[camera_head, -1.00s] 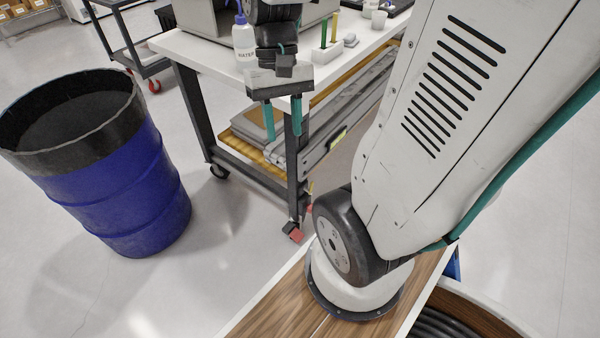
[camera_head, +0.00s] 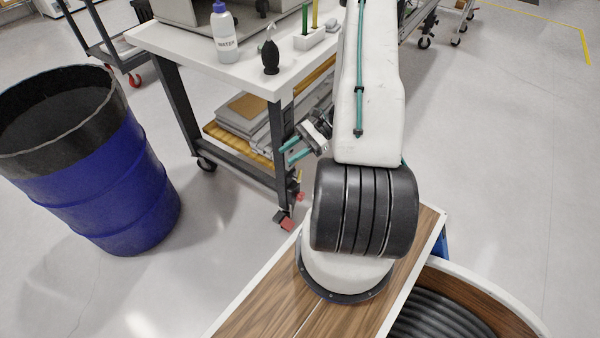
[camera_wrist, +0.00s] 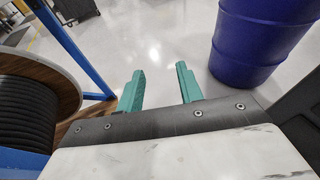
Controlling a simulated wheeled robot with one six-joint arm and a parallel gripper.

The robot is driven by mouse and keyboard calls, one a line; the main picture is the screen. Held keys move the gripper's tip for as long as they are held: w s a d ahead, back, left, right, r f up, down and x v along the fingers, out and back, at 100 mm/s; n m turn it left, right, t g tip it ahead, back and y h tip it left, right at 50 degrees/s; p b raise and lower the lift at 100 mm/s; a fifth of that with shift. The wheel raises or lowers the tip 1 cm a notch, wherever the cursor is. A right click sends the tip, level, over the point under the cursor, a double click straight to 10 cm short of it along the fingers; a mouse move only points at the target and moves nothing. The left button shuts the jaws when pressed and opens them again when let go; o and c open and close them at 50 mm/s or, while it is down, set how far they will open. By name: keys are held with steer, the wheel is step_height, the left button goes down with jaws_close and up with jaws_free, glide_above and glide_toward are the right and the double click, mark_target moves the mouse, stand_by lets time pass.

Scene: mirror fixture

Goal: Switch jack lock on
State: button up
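A small red pedal-like part (camera_head: 284,218) sits low at the foot of the workbench's near leg, close to the floor. It may be the jack lock; its on or off position is too small to tell. My gripper (camera_head: 293,149) is beside that leg, above the red part and apart from it, with its teal fingers pointing left. In the wrist view my gripper (camera_wrist: 160,88) is open, with only floor between the fingers. The red part does not show in the wrist view.
The white-topped workbench (camera_head: 160,38) carries a water bottle (camera_head: 224,36) and a black bulb-shaped item (camera_head: 270,57). A blue drum (camera_head: 105,190) stands at left. A cable spool (camera_head: 475,285) is at lower right. Open floor lies between drum and workbench.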

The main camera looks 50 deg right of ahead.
steer(key=s+d+f+m+t+h, duration=0.15)
steer(key=f+m+t, duration=0.25)
steer(key=f, duration=0.4)
steer(key=s+d+f+m+t+h, duration=0.1)
steer(key=d+f+m+t+h, duration=0.15)
steer(key=f+m, duration=0.4)
steer(key=s+d+f+m+t+h, duration=0.1)
steer(key=d+f+m+t+h, duration=0.15)
steer(key=f+t, duration=0.45)
steer(key=m+h, duration=0.3)
steer(key=h, duration=0.3)
glide_toward(301, 172)
steer(key=w, duration=0.3)
steer(key=shift+m+g, duration=0.3)
steer(key=shift+g, duration=0.05)
steer(key=w, duration=0.7)
steer(key=shift+w+a+r, duration=0.15)
steer(key=shift+w+a, duration=0.1)
steer(key=shift+a, duration=0.1)
jaws_close()
